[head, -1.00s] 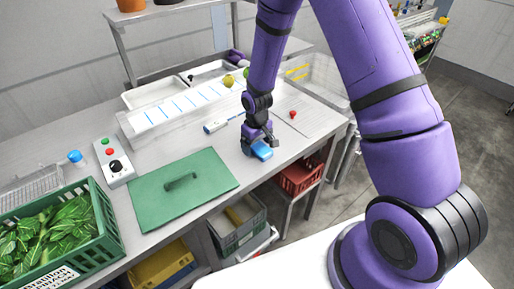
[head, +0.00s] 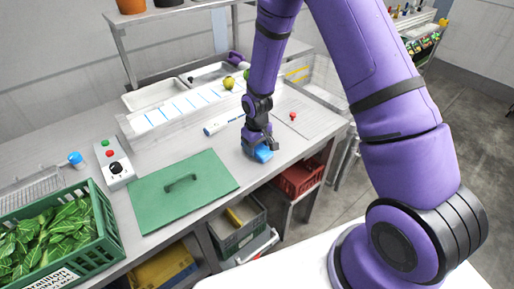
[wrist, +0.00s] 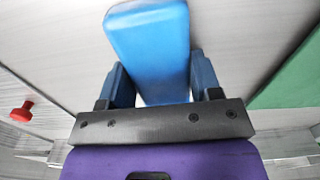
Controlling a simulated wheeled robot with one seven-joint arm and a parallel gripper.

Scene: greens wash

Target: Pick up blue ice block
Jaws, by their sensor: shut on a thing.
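The blue ice block (head: 263,154) is at the front part of the steel counter, to the right of the green board. In the wrist view the blue ice block (wrist: 152,50) is a smooth blue bar between the two fingers. My gripper (head: 259,148) is over it, and in the wrist view my gripper (wrist: 160,83) has a finger against each side of the block. The jaws are shut on it. I cannot tell whether the block is clear of the counter.
A green board (head: 183,190) with a handle lies left of the block. A green crate of leafy greens (head: 103,246) stands at the front left. A small red object (head: 293,116) lies to the right. A white-and-blue tube (head: 222,124) lies behind. The counter's front edge is close.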

